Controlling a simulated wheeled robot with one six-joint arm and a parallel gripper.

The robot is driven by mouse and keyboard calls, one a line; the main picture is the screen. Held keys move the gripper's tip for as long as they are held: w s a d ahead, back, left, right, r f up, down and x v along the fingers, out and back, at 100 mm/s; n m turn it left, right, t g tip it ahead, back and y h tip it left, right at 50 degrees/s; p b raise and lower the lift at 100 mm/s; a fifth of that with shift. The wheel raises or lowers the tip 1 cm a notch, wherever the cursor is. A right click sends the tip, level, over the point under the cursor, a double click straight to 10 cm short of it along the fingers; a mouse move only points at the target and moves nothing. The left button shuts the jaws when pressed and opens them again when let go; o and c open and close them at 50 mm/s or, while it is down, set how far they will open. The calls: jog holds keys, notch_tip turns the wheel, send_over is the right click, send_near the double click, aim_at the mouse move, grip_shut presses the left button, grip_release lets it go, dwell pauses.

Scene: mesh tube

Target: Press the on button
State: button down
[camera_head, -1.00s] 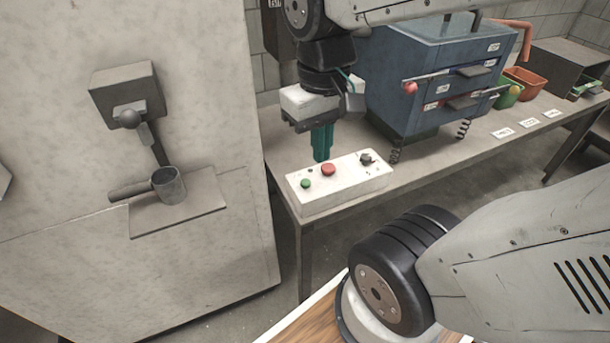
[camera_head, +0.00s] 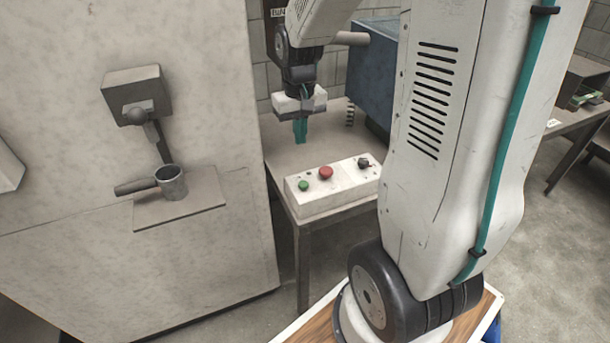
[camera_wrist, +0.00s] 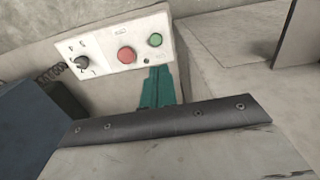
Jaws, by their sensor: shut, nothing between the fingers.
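The control box (camera_head: 335,196) is white and sits on the near left corner of the table. On its top are a green button (camera_head: 303,186) at the left, a red button (camera_head: 325,173) in the middle and a dark knob (camera_head: 363,163) at the right. In the wrist view the green button (camera_wrist: 155,40), red button (camera_wrist: 126,55) and knob (camera_wrist: 82,62) show in the opposite order. My gripper (camera_head: 300,141) has teal fingers, shut and empty. It hangs pointing down, above and behind the box, apart from the buttons. The fingers also show in the wrist view (camera_wrist: 157,90), below the box.
A blue machine (camera_head: 368,75) stands behind on the table (camera_head: 290,150), mostly hidden by my arm.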

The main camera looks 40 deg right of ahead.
aim_at(304, 184)
jog(key=f, duration=1.4)
jog(key=shift+s+d, duration=0.25)
jog(key=shift+d, duration=0.15)
